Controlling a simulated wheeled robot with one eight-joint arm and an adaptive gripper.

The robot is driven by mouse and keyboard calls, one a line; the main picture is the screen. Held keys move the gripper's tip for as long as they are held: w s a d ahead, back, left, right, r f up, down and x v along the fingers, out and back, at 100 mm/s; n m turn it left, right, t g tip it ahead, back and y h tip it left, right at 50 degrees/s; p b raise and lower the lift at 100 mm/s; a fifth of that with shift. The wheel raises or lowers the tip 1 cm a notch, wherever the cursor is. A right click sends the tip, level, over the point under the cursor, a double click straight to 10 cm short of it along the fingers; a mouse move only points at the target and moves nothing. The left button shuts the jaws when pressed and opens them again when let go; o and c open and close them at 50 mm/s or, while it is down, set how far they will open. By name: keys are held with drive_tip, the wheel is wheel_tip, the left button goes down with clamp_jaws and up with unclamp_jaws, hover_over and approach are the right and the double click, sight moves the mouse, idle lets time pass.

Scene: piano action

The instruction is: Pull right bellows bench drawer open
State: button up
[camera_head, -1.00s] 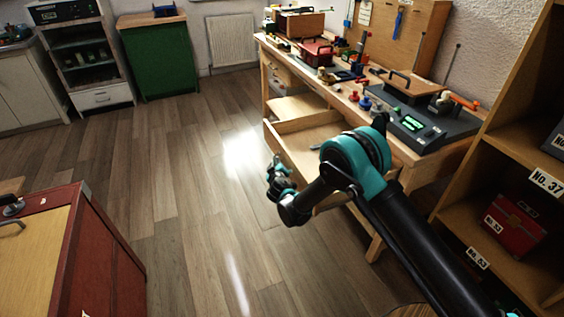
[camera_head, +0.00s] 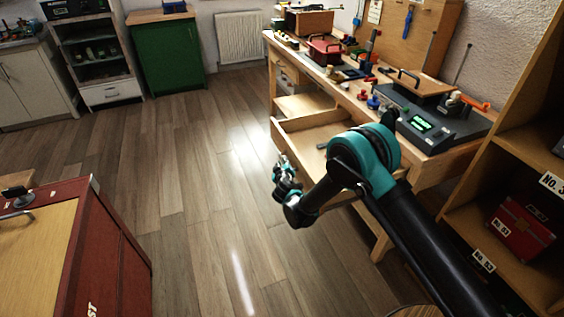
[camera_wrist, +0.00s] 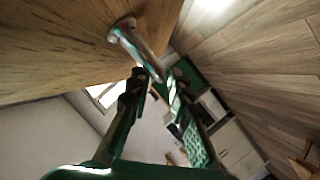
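The bellows bench (camera_head: 330,75) stands at the right in the head view. Its wooden drawer (camera_head: 291,125) is pulled well out, and its empty-looking inside shows, with one small dark item in it. My arm covers the drawer's near right part. My gripper (camera_head: 287,178) is just in front of the drawer front. In the wrist view, a shiny metal handle (camera_wrist: 133,42) sticks out from the wooden front. My gripper (camera_wrist: 160,77) has its two fingers apart, with a gap between the tips. The handle's far end lies at this gap, close to the left fingertip; firm contact cannot be made out.
A red cabinet (camera_head: 110,245) with a wooden top stands at the lower left. A shelf unit (camera_head: 510,160) with a red case (camera_head: 520,228) is at the right. The bench top carries tools and a device with a green display (camera_head: 425,123). Wooden floor (camera_head: 190,170) is clear between them.

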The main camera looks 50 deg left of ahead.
drive_tip(key=v, duration=1)
drive_tip(key=shift+s+d, duration=0.15)
drive_tip(key=shift+d, duration=0.05)
